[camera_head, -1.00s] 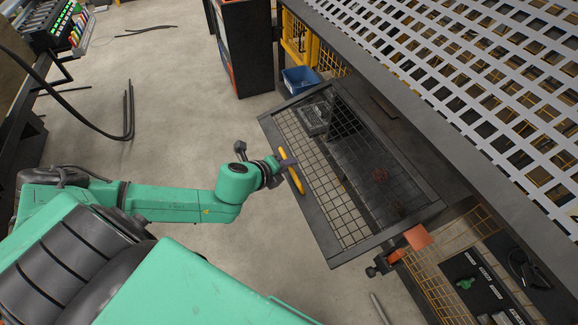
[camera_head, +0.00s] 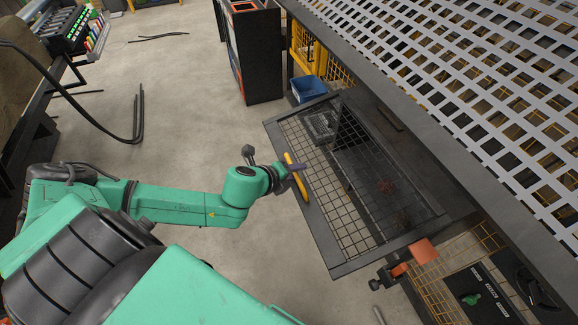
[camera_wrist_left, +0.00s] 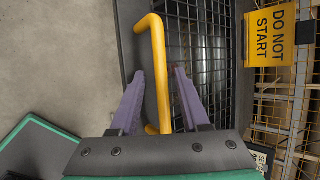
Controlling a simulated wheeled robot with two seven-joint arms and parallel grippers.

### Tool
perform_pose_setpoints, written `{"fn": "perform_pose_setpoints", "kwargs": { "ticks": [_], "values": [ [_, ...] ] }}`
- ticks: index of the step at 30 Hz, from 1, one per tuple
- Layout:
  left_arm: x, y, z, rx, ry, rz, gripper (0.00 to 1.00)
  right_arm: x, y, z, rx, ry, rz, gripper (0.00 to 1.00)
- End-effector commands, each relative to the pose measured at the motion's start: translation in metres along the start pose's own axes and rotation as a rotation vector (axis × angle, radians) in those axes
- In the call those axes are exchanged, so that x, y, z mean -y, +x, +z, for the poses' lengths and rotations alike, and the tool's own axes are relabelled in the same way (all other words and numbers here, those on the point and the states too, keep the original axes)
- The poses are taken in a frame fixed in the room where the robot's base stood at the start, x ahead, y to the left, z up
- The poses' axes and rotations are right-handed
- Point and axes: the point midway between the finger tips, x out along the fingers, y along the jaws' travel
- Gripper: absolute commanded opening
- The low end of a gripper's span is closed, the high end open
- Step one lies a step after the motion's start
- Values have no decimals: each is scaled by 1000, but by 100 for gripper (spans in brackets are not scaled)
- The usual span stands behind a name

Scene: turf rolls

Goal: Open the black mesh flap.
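The black mesh flap (camera_head: 335,190) is a wire grid in a dark frame, seen from above in the head view. A yellow bar handle (camera_head: 303,188) is on its left edge. In the left wrist view the handle (camera_wrist_left: 154,32) runs between the fingers of my left gripper (camera_wrist_left: 158,74), along the dark frame beside the mesh (camera_wrist_left: 205,35). The fingers are apart, with visible gaps on both sides of the handle. In the head view my left gripper (camera_head: 293,169) is at the handle. My right gripper is not in view.
A perforated grey metal top (camera_head: 450,70) overhangs at the right. An orange block (camera_head: 422,251) sits by the frame's near corner. A blue bin (camera_head: 308,88) and a black cabinet (camera_head: 255,55) stand beyond. A yellow "DO NOT START" sign (camera_wrist_left: 270,37) hangs right. Open floor lies left.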

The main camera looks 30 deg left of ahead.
Motion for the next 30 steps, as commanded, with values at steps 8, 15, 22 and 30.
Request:
{"fn": "perform_pose_setpoints", "kwargs": {
  "ticks": [8,15,22,30],
  "values": [
    [-2,-31,-1,-1,9,6,47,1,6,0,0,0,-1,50],
    [0,-66,0,-1,12,7,47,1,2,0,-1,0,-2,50],
    [-2,-99,3,10,12,10,47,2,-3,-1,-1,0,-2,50],
    [0,-117,0,0,7,3,47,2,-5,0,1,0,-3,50]
  ]
}}
